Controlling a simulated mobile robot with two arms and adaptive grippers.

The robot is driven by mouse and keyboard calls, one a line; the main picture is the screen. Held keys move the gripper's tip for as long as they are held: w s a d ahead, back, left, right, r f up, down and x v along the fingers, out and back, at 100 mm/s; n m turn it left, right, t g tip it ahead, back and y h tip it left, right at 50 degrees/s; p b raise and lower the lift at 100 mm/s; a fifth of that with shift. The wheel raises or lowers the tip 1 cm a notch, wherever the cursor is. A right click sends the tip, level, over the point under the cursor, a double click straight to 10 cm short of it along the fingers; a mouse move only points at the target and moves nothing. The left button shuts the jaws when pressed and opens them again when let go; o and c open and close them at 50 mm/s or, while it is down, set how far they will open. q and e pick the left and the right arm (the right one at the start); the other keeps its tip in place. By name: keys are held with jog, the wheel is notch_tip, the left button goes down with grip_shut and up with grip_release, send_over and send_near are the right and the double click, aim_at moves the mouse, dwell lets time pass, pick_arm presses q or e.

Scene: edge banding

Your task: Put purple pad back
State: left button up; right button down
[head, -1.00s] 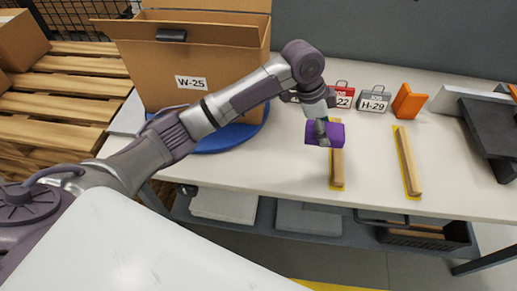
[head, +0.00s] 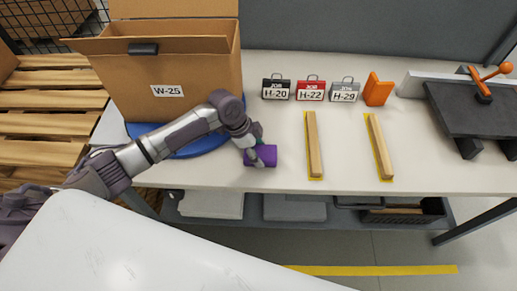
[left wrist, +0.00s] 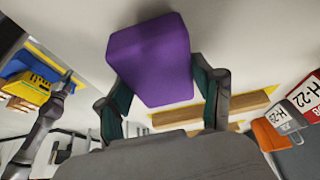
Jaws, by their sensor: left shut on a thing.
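The purple pad (head: 262,155) is a small purple block at the front left of the white table, in front of the cardboard box. My left gripper (head: 256,150) is shut on it. In the left wrist view the purple pad (left wrist: 152,58) fills the upper middle, held between the two fingers of the left gripper (left wrist: 160,88). Whether the pad touches the table is hard to tell. My right gripper is not in view.
A cardboard box (head: 175,72) marked W-25 stands on a blue round base (head: 205,147). Two wooden strips (head: 313,145) (head: 380,147) lie on yellow outlines. Job tags (head: 310,90), an orange block (head: 378,90) and a dark clamp fixture (head: 470,110) stand behind and right.

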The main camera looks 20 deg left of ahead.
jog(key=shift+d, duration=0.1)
pick_arm(q)
jog(key=shift+f, duration=0.2)
jog(key=o, duration=0.9)
jog(key=shift+o, duration=1)
jog(key=shift+r, duration=0.1)
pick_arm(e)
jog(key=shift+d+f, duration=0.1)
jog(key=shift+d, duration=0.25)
pick_arm(q)
jog(key=shift+r, duration=0.1)
jog(key=b+v, duration=0.1)
jog(key=v, duration=1.1)
jog(key=shift+b, duration=0.35)
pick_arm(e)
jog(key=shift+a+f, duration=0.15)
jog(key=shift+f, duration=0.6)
